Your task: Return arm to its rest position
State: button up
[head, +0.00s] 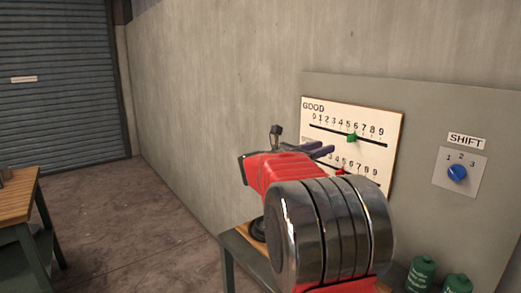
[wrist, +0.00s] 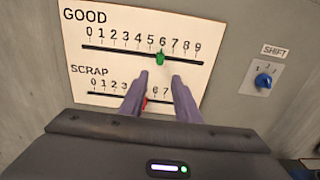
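My gripper (head: 322,149) is in front of the white board (head: 395,125) on the wall. In the wrist view, the two purple fingers of my gripper (wrist: 161,80) are apart with nothing between them. The board has a GOOD scale above a SCRAP scale. The green slider (wrist: 160,59) sits near 6 on the GOOD scale. The red slider (wrist: 145,102) on the SCRAP scale is partly hidden behind the left finger. My arm is extended toward the board, and its red and chrome links cover the board's lower left in the head view.
A SHIFT panel with a blue knob (head: 457,173) is right of the board. A table (head: 236,240) stands below my arm. Green containers (head: 421,272) are at lower right. Another wooden-topped table (head: 18,200) is at left, near a shutter door (head: 65,90). The floor between is clear.

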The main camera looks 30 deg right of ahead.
dwell(0.3)
jog(key=s+a+f+m+g+y, duration=0.1)
jog(key=s+a+f+m+y, duration=0.4)
jog(key=f, duration=0.4)
jog(key=s+a+f+m+y, duration=0.3)
jog(key=s+a+f+m, duration=0.1)
jog(key=a+f+m, duration=0.4)
jog(key=s+a+f+m+t+y, duration=0.1)
jog(key=s+a, duration=0.4)
jog(key=a, duration=0.5)
jog(key=s+a+f+m+t+y, duration=0.1)
jog(key=s+a+y, duration=0.4)
jog(key=a, duration=0.6)
jog(key=s+a+f+m+t+y, duration=0.1)
jog(key=s+a+m+t+y, duration=0.2)
jog(key=s+a, duration=0.3)
jog(key=a+m+y, duration=0.1)
jog(key=a, duration=0.3)
jog(key=shift+s+a+f, duration=0.2)
jog(key=shift+s+a, duration=0.05)
jog(key=shift+s, duration=0.05)
